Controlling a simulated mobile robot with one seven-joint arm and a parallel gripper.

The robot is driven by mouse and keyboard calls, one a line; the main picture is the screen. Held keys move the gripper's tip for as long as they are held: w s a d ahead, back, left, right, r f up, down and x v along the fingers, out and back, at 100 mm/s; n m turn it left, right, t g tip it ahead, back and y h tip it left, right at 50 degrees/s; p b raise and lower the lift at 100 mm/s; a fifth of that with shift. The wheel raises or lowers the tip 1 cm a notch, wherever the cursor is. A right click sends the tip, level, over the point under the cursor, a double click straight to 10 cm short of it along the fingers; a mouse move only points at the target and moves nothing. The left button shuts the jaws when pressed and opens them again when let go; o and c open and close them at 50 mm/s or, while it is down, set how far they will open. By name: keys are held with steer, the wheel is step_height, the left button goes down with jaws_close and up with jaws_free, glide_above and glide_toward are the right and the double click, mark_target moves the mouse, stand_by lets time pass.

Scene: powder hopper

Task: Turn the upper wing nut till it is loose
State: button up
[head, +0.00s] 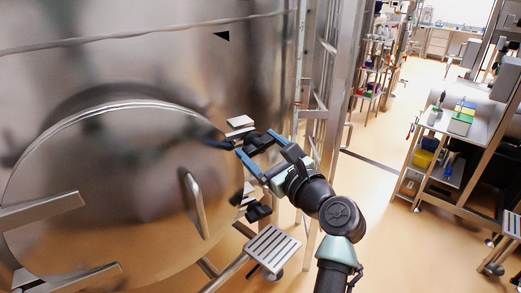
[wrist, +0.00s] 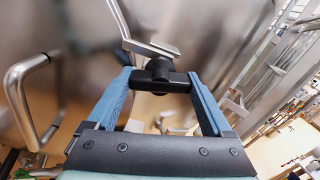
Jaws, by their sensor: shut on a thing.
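The upper wing nut (head: 256,142) is black and sits at the right rim of the round steel hatch door (head: 120,190). In the wrist view the wing nut (wrist: 160,73) spans crosswise between two blue fingers, with a metal plate just beyond it. My gripper (head: 255,144) is shut on the wing nut, one finger at each end of its wings; my gripper also shows in the wrist view (wrist: 160,79). A lower black wing nut (head: 258,212) sits below, apart from my gripper. The threaded part is hidden.
A steel bar handle (head: 195,205) stands out from the door left of my gripper. A steel frame (head: 325,90) rises close on the right. A slatted step (head: 271,248) is below. A bench with trays (head: 460,124) stands farther right across open floor.

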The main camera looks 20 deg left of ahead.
steer(key=n+b, duration=0.1)
steer(key=n, duration=0.2)
steer(key=shift+f+n+b, duration=0.15)
steer(key=shift+n+b, duration=0.25)
steer(key=n+b, duration=0.2)
steer(key=n, duration=0.1)
steer(key=shift+n, duration=0.3)
steer(key=n+b, duration=0.3)
steer(key=n, duration=0.1)
steer(key=shift+b, duration=0.3)
steer(key=shift+n+b, duration=1.05)
steer(key=shift+n, duration=0.65)
steer(key=o, duration=1.1)
steer(key=shift+o, duration=0.2)
steer(key=b+v, duration=0.3)
steer(key=v, duration=1)
